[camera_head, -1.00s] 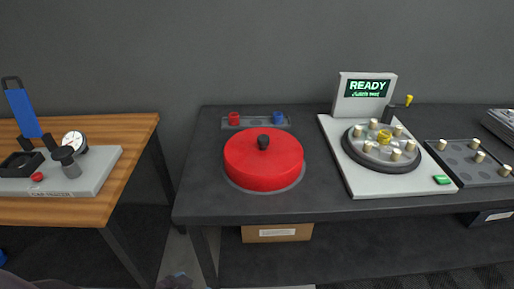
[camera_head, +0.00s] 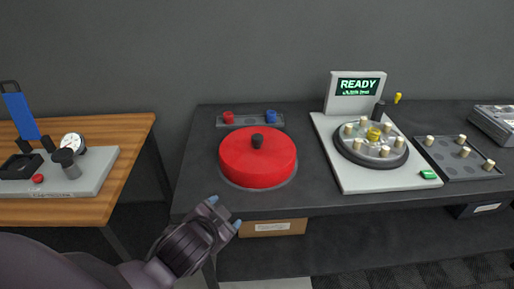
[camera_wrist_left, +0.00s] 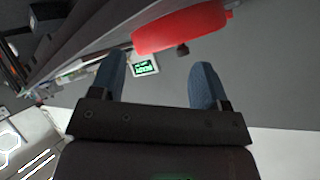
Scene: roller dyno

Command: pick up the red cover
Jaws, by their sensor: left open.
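The red cover (camera_head: 257,163) is a round, flat-topped lid with a black knob (camera_head: 257,141) at its centre. It sits on the dark table, left of the white machine. My left gripper (camera_head: 225,213) is open and empty at the table's front edge, in front of and a little left of the cover, apart from it. In the left wrist view, the cover (camera_wrist_left: 180,30) shows beyond the two blue fingertips (camera_wrist_left: 158,82), with its dark knob beside it. My right gripper is not in view.
The white machine (camera_head: 346,178) has a READY screen (camera_head: 358,87) and a round plate with several pegs. A grey tray (camera_head: 440,158) holds more pegs at right. A holder (camera_head: 250,121) with a red and a blue knob stands behind the cover. A wooden table (camera_head: 135,150) is at left.

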